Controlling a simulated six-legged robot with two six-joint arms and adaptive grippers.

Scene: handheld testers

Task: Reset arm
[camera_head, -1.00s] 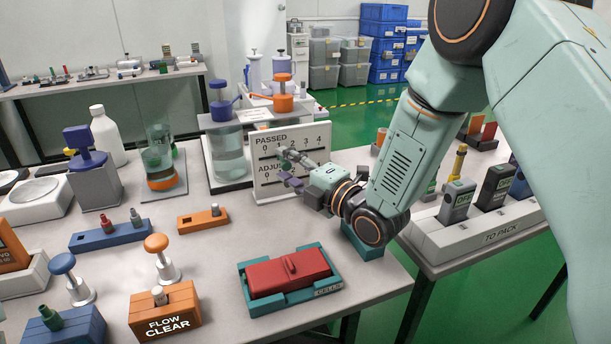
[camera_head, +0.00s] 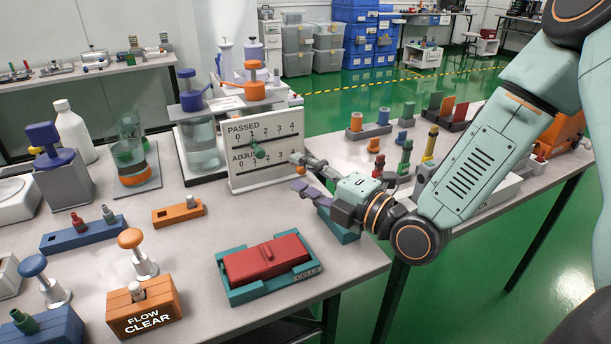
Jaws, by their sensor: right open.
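My right gripper (camera_head: 302,172) is open and empty, its fingers pointing left, just right of the white counter board (camera_head: 262,178). The board is marked PASSED and ADJUSTED with number scales. A green peg (camera_head: 258,152) shows on its face near the middle, and a small orange knob (camera_head: 300,169) shows by its right edge, close to the fingers. The right arm comes in from the right and hides part of the second table, including most of the white rack there. My left gripper is not in view.
A red block (camera_head: 262,259) sits in a teal tray (camera_head: 305,268) at the table's front edge. A FLOW CLEAR box (camera_head: 143,310) and knobs stand at left. A glass tank (camera_head: 203,150) stands behind. Coloured blocks and pegs (camera_head: 405,155) stand on the second table.

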